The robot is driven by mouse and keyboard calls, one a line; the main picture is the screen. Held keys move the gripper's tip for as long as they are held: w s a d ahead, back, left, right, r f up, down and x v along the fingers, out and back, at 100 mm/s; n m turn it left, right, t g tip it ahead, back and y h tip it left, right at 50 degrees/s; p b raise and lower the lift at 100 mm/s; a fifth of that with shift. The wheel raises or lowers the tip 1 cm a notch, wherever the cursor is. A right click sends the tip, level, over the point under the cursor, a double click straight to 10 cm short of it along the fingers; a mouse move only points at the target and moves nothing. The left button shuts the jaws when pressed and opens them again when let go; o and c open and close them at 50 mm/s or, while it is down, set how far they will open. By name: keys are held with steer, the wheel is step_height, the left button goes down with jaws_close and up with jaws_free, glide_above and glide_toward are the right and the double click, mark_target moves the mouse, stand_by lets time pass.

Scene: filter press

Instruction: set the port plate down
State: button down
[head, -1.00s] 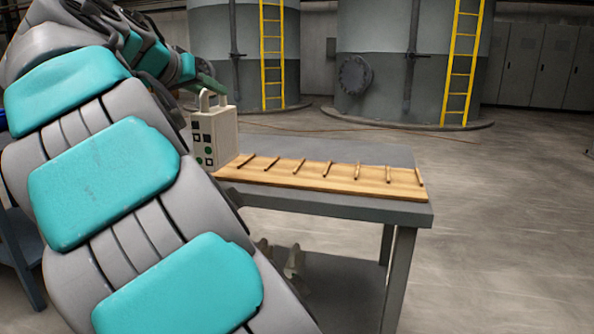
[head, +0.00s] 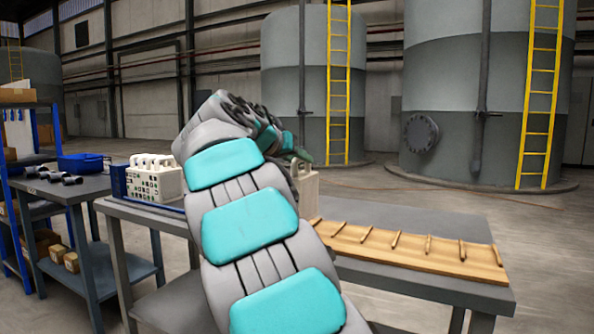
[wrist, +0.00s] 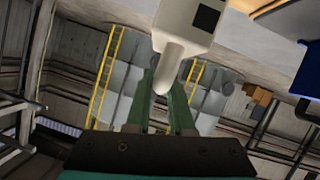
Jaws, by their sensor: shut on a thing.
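The port plate is a cream block with a loop handle. In the head view the plate (head: 308,187) shows only in part beside my arm, which hides the rest. In the wrist view the plate (wrist: 190,18) shows a dark square port, and its rounded handle comes down between the green fingers. My gripper (wrist: 163,90) is shut on the handle. The plate appears upright near the left end of a wooden rack (head: 400,250) with several pegs, on a grey table (head: 430,215). I cannot tell whether its underside touches anything.
Several similar cream plates (head: 155,182) stand in a blue-edged holder at the table's left. A side bench (head: 85,187) carries dark fittings and a blue bin (head: 82,163). The table behind the rack is clear. Tanks with yellow ladders stand farther back.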

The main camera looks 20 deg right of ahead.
steer(key=w+d+f+p, duration=0.1)
steer(key=w+f, duration=0.3)
steer(key=w, duration=0.2)
steer(key=shift+d, duration=0.4)
stand_by(0.5)
steer(key=shift+f, duration=0.2)
steer(key=c, duration=0.8)
jaws_free()
steer(key=shift+w+r, duration=0.1)
